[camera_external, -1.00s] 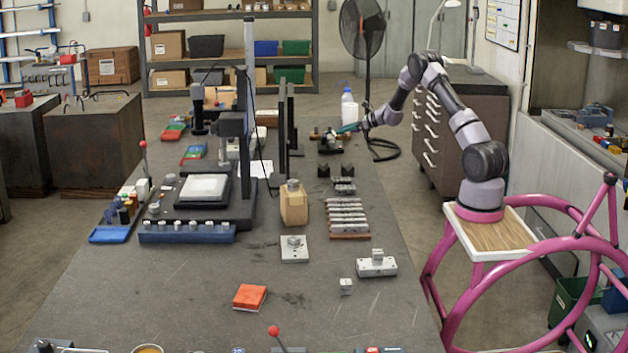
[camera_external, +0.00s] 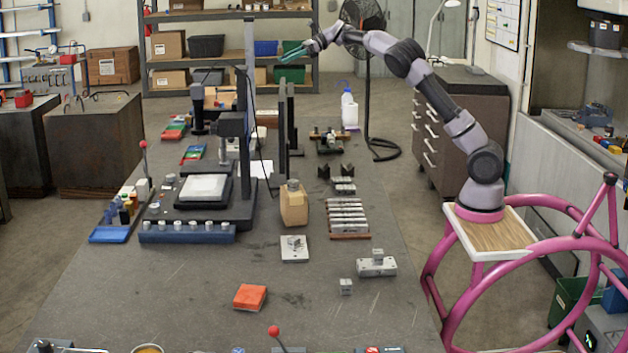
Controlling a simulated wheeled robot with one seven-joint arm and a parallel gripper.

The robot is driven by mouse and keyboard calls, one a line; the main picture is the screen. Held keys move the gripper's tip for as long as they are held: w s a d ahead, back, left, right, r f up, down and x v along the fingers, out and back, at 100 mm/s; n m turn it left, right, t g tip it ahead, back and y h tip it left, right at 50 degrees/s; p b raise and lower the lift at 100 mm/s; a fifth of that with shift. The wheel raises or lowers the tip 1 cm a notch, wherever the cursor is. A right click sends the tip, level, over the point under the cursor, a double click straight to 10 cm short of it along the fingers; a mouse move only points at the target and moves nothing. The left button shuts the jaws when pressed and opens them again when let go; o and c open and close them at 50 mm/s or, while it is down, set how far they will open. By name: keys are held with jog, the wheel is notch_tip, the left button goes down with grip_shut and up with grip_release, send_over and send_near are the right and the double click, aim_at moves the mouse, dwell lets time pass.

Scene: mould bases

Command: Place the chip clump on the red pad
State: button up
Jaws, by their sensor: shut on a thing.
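The red pad (camera_external: 250,297) lies flat on the grey bench near its front, left of the middle. My gripper (camera_external: 286,60) is raised high above the far part of the bench, with its teal fingers pointing left, far from the pad. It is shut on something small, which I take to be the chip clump. The clump itself is too small to make out between the fingers, and I cannot pick it out anywhere on the bench.
A grey plate with a fitting (camera_external: 294,248) and a metal block (camera_external: 376,266) stand behind and right of the pad. A red-knobbed lever (camera_external: 273,331) stands at the front. Bench around the pad is clear.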

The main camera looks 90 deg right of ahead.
jog(key=w+a+r+n+y, duration=0.1)
jog(key=w+a+r, duration=0.4)
jog(key=a+r, duration=0.55)
jog(key=w+a+f+n+g+y, duration=0.25)
jog(key=w+a, duration=0.25)
jog(key=a, duration=0.7)
jog(key=w+a+f+n+g+y, duration=0.15)
jog(key=w+a+f, duration=0.3)
jog(key=a, duration=0.75)
jog(key=w+a+f+n+g+y, duration=0.1)
jog(key=w+a+f+n+y, duration=0.3)
jog(key=a, duration=0.8)
jog(key=n+g, duration=0.1)
jog(key=g, duration=0.2)
send_over(250, 294)
notch_tip(250, 294, down, 35)
jog(key=shift+h, duration=0.3)
notch_tip(250, 294, down, 6)
jog(key=shift+a+r, duration=0.1)
jog(key=shift+r, duration=0.1)
jog(key=shift+t, duration=0.3)
jog(key=shift+f, duration=2.05)
jog(key=shift+f, duration=0.15)
